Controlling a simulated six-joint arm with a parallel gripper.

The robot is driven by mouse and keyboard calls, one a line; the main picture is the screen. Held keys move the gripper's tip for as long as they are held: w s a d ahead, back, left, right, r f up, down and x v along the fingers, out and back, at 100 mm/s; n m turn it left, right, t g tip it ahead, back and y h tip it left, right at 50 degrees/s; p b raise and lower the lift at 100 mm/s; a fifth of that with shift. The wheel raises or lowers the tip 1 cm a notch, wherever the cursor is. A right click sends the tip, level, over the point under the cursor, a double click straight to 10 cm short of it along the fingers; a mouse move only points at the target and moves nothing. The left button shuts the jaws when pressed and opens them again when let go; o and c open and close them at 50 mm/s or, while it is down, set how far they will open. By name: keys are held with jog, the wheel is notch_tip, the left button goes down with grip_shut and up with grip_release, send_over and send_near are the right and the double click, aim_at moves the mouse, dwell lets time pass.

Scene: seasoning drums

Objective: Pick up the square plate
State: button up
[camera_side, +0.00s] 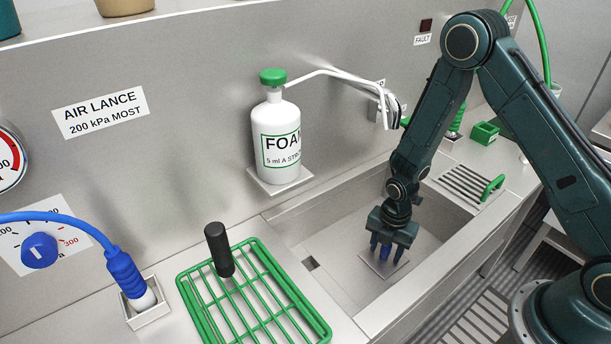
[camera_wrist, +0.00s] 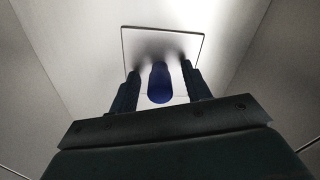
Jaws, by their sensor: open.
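The square plate (camera_side: 378,267) is a thin grey sheet in the steel sink basin, below my gripper. A blue upright knob (camera_side: 385,251) stands at its middle. In the wrist view the plate (camera_wrist: 192,40) shows its far edge and corners, and the blue knob (camera_wrist: 159,84) sits between my fingers. My gripper (camera_side: 391,247) points down over the plate, open, with a finger on each side of the knob. It also shows in the wrist view (camera_wrist: 160,88). I cannot tell whether the fingers touch the plate.
The sink walls (camera_side: 325,283) surround the plate. A white foam bottle (camera_side: 277,140) with a green cap stands on a wall shelf. A green wire rack (camera_side: 253,296) with a black handle (camera_side: 219,249) lies left of the sink. A slotted drainer (camera_side: 463,186) is at the right.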

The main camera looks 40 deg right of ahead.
dwell(0.5)
grip_shut()
jog(key=shift+r, duration=0.1)
jog(key=shift+r, duration=0.4)
jog(key=shift+a+r, duration=0.1)
jog(key=shift+r, duration=0.05)
jog(key=a, duration=1.3)
jog(key=shift+r, duration=0.25)
notch_tip(320, 180, up, 13)
jog(key=shift+r, duration=0.15)
jog(key=shift+d, duration=0.1)
